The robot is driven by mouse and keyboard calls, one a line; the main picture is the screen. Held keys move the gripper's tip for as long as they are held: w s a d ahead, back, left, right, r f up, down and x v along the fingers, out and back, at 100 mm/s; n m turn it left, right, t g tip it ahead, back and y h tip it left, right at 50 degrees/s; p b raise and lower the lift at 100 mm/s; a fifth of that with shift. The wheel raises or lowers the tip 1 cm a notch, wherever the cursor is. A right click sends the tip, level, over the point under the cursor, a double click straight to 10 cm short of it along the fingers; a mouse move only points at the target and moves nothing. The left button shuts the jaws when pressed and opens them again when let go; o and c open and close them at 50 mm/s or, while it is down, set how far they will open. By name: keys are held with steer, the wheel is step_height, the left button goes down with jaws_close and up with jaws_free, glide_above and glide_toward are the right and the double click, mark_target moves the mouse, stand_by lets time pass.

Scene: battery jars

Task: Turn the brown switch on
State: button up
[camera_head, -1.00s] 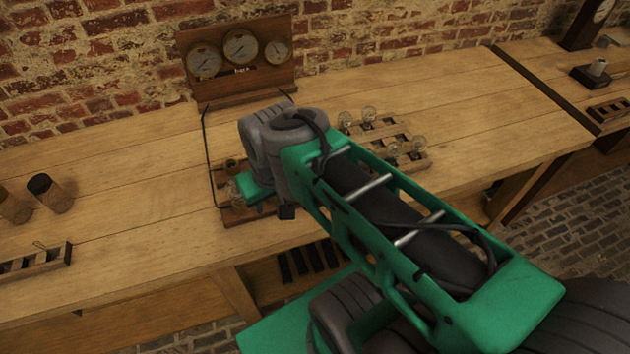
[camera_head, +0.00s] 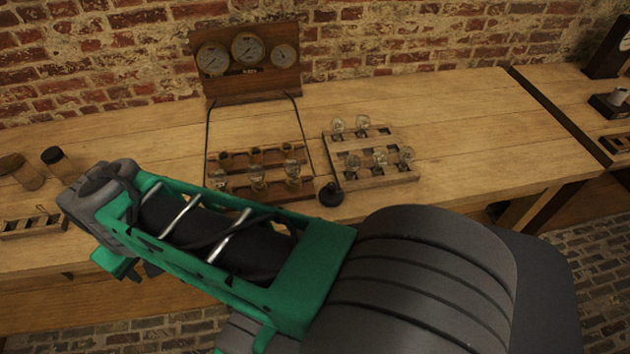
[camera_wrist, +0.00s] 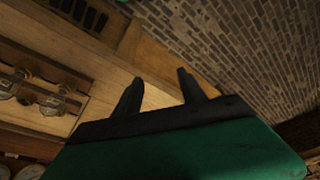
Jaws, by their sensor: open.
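I cannot pick out a brown switch for certain in either view. A round black knob-like piece (camera_head: 331,194) stands on the bench near its front edge, just right of the wired wooden rack (camera_head: 262,185). The rack holds several small jars and also shows at the left of the wrist view (camera_wrist: 30,88). My gripper (camera_wrist: 160,75) is open and empty, its two dark fingers apart over the bench's front edge and the brick floor. In the head view it is at the lower left, left of the rack and mostly behind my arm.
A wooden gauge panel (camera_head: 246,62) with three dials stands at the back, wired to the rack. A second wooden rack (camera_head: 385,172) with glass bulbs stands to the right. Dark-capped jars (camera_head: 55,162) and a small tray (camera_head: 32,225) are at far left.

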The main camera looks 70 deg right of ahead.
steer(key=s+d+f+m+g, duration=0.1)
steer(key=s+d+m, duration=0.3)
steer(key=d, duration=0.5)
steer(key=s+d+f+m+g, duration=0.1)
steer(key=s+d+f+m, duration=0.2)
steer(key=s+d, duration=0.5)
steer(key=s+d+f+m+b, duration=0.1)
steer(key=s+d+m, duration=0.4)
steer(key=d, duration=0.5)
steer(key=shift+s+d+f+m+g, duration=0.3)
steer(key=shift+s+f+m+g, duration=0.1)
steer(key=shift+s+f, duration=0.25)
steer(key=r+m, duration=0.1)
steer(key=m, duration=0.1)
glide_above(332, 185)
steer(key=a, duration=0.3)
steer(key=shift+w, duration=0.4)
steer(key=shift+n, duration=0.5)
steer(key=d+r, duration=0.1)
steer(key=s+d+r, duration=0.1)
steer(key=d+r, duration=0.1)
steer(key=shift+d+r, duration=0.15)
steer(key=shift+d, duration=0.05)
steer(key=shift+w+a+r+n, duration=0.1)
steer(key=shift+a+r+n, duration=0.05)
steer(key=shift+r+n, duration=0.15)
step_height(332, 185, down, 8)
steer(key=shift+a+r, duration=0.1)
steer(key=shift+r, duration=0.05)
jaws_close()
